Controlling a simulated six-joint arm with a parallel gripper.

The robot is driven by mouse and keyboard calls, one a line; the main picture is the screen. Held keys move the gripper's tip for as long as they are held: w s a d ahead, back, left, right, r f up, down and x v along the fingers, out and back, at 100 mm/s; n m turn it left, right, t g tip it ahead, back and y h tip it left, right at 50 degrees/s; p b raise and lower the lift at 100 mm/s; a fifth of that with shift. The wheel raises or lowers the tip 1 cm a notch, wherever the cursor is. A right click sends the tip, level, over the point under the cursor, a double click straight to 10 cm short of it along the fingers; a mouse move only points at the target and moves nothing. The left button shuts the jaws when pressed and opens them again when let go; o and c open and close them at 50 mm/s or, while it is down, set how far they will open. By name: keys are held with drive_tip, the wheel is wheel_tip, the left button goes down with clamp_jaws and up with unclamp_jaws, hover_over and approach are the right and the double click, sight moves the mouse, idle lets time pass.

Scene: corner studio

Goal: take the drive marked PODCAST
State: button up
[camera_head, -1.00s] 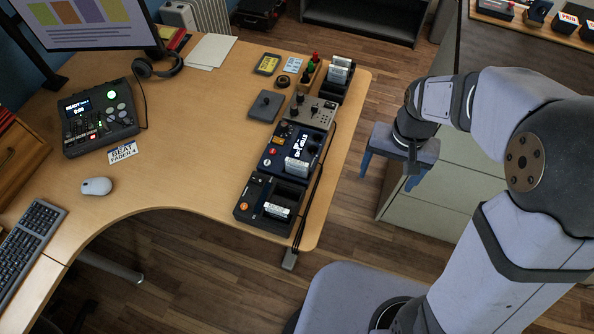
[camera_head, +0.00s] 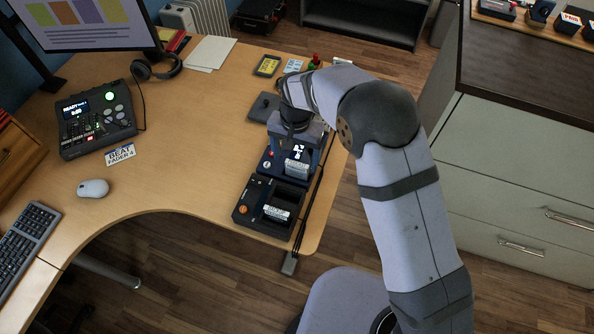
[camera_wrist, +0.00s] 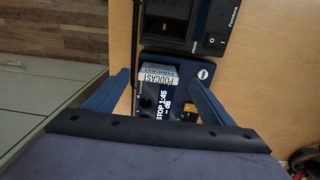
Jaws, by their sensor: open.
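The drive marked PODCAST (camera_wrist: 157,76) shows in the wrist view, its white label readable. It sits in a dark blue recorder (camera_wrist: 180,72) whose screen reads STOP 1:45. In the head view the drive (camera_head: 297,166) is at the recorder's front right, partly below my arm. My gripper (camera_head: 296,150) is over the recorder, pointing down. In the wrist view its two blue fingers (camera_wrist: 160,80) are spread apart, one on each side of the drive, with nothing between them gripped. Whether they touch anything cannot be told.
A black dock (camera_head: 250,205) with another labelled drive (camera_head: 277,213) stands just in front of the recorder. Cables (camera_head: 304,220) run along the desk's right edge. A dark flat box (camera_head: 264,106) lies behind. The desk's middle is clear; a mixer (camera_head: 98,120) stands left.

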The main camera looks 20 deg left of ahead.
sight(297, 163)
drive_tip(key=shift+w+d+f+p, duration=0.1)
drive_tip(key=shift+f+p, duration=0.65)
drive_tip(key=shift+f, duration=0.8)
drive_tip(key=shift+w+f+p, duration=0.1)
drive_tip(key=shift+f+p, duration=0.6)
drive_tip(key=shift+f, duration=0.85)
drive_tip(key=shift+c, duration=0.7)
drive_tip(key=c, duration=1.1)
